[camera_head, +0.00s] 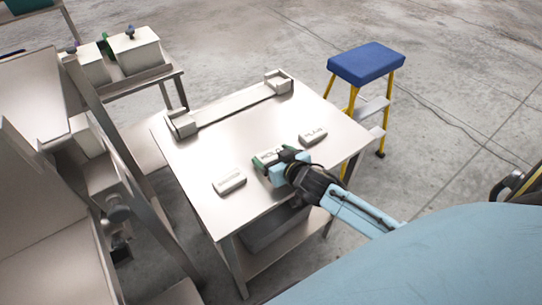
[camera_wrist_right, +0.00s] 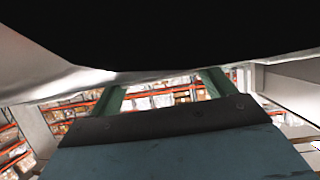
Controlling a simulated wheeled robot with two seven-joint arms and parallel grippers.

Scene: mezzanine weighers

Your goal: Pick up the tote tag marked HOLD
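Three pale tote tags lie on the metal table (camera_head: 196,212). The middle tag (camera_head: 268,155) has dark lettering that looks like HOLD, partly covered by my right gripper. A left tag (camera_head: 229,181) and a right tag (camera_head: 313,137) also carry dark print, too small to read surely. My right gripper (camera_head: 272,160) is low at the middle tag, its green fingers near the tag's ends. In the right wrist view the fingers (camera_wrist_right: 163,84) stand apart, with no tag visible between them. Whether they touch the tag is hidden. My left gripper is not in view.
A rail with two end blocks (camera_head: 235,108) lies along the table's back. A blue-topped step stool (camera_head: 366,63) stands right of the table. A side bench with white boxes (camera_head: 134,50) and a metal frame stand left. A grey bin (camera_head: 275,232) sits below the tabletop.

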